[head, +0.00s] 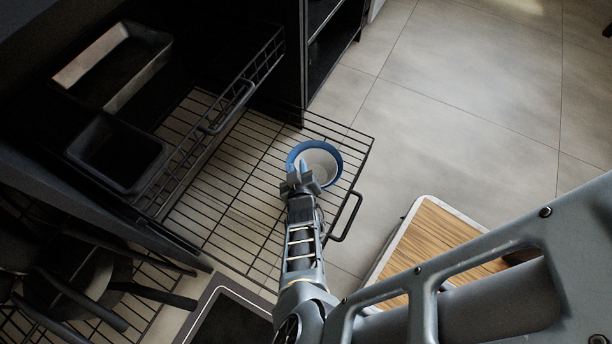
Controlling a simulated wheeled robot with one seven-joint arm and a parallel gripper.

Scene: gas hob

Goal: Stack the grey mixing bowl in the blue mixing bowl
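A round blue bowl (332,150) sits on the pulled-out lower wire rack, near its right front corner. Its rim and inner wall show blue. A pale grey round surface (318,163) fills its middle; I cannot tell for sure whether this is the grey mixing bowl nested inside or the blue bowl's own inside. No separate grey bowl shows elsewhere. My gripper (298,172) is at the near-left rim of the bowl, its fingertips overlapping the rim in the picture. Whether the fingers are closed on the rim or apart from it is too small to tell.
The lower wire rack (225,210) has a front handle (347,218). An upper wire drawer (262,75) holds a rectangular metal pan (105,65) and a dark square tin (115,152). A wood-topped surface (430,245) stands at lower right. The tiled floor (460,110) is clear at upper right.

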